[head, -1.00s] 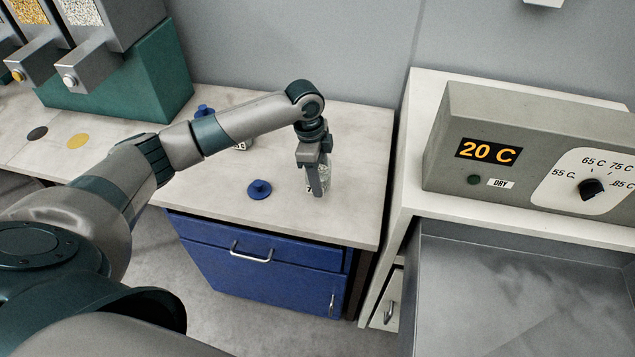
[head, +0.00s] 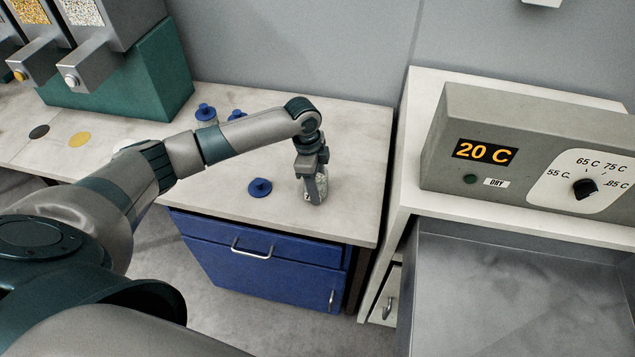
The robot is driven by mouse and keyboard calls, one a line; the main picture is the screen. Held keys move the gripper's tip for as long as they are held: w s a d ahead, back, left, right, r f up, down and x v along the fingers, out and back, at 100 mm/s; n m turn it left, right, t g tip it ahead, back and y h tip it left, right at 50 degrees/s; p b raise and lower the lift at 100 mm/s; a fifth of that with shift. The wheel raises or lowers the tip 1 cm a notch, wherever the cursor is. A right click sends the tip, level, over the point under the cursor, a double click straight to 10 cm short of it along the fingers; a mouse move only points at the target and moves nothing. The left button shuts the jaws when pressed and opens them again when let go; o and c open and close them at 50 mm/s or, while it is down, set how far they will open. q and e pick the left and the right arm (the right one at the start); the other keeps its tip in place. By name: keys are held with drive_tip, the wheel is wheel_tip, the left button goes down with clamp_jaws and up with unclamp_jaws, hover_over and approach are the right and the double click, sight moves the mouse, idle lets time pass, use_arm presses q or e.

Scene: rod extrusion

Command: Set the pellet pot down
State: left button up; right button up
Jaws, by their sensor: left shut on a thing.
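The pellet pot (head: 309,194) is a small clear jar with pale contents and no lid that I can make out. My left gripper (head: 316,190) points down and is shut on the pot, covering part of it. The pot is upright at the right part of the countertop (head: 350,150), at or very near its surface; I cannot tell whether it touches. A blue lid (head: 260,188) with a knob lies on the counter just left of the pot. My right gripper is not in view.
Blue-lidded jars (head: 206,114) stand behind my left forearm. Pellet dispensers (head: 105,60) on a green base are at the back left. A grey dryer box (head: 500,150) reading 20 C stands at right, above a grey tray (head: 520,290). The counter right of the pot is clear.

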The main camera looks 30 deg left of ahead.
use_arm(q)
drive_tip(key=shift+f, duration=0.1)
drive_tip(key=o, duration=1.1)
drive_tip(key=shift+o, duration=1.3)
drive_tip(key=r+b, duration=0.1)
drive_tip(key=r, duration=0.2)
drive_tip(key=a+r+b, duration=0.1)
drive_tip(key=r, duration=0.3)
drive_tip(key=r+b, duration=0.1)
drive_tip(key=r, duration=0.3)
drive_tip(key=shift+s+a, duration=0.15)
drive_tip(key=shift+a, duration=0.1)
drive_tip(key=shift+a+r, duration=0.1)
drive_tip(key=shift+r, duration=0.5)
